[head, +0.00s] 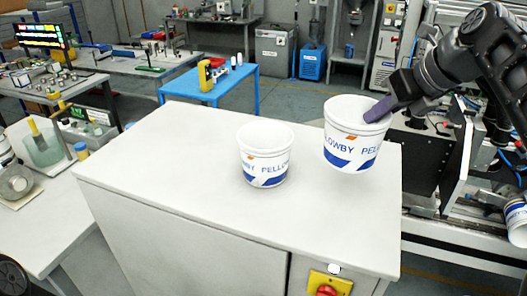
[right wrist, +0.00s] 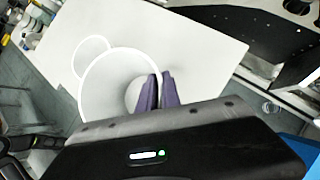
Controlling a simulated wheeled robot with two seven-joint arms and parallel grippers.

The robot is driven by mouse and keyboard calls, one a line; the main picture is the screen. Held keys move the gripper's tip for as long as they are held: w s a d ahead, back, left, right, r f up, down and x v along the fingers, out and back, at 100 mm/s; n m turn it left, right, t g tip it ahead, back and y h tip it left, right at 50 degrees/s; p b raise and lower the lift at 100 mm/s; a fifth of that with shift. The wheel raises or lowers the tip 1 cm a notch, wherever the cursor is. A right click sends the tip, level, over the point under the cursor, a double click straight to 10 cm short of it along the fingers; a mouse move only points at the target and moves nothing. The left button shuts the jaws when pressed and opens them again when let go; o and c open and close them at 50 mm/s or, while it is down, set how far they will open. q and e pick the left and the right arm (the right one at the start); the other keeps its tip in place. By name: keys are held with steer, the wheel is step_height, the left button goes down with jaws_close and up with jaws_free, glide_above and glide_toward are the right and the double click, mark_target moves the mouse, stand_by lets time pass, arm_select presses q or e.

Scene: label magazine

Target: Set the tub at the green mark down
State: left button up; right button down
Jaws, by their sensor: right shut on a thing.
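My right gripper (head: 378,110) is shut on the rim of a white tub (head: 352,143) with blue and orange print. The tub is upright and looks raised above the right part of the white cabinet top (head: 200,150). In the right wrist view the purple fingers (right wrist: 160,92) pinch the wall of this held tub (right wrist: 84,98). A second, similar tub (head: 265,160) stands upright on the cabinet top to the left; its rim also shows in the right wrist view (right wrist: 76,62). I see no green mark in either view. My left gripper is out of view.
Another printed tub (head: 517,225) shows at the right edge, by the machine. A yellow-and-red switch (head: 328,286) is on the cabinet's front. The left part of the cabinet top is clear. A blue table (head: 215,90) and workbenches stand behind.

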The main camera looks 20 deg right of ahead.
steer(key=shift+f, duration=0.15)
steer(key=shift+f, duration=2.8)
steer(key=shift+f, duration=0.1)
steer(key=shift+f, duration=2)
steer(key=c, duration=1.7)
jaws_free()
steer(key=shift+o, duration=0.9)
steer(key=shift+r, duration=0.15)
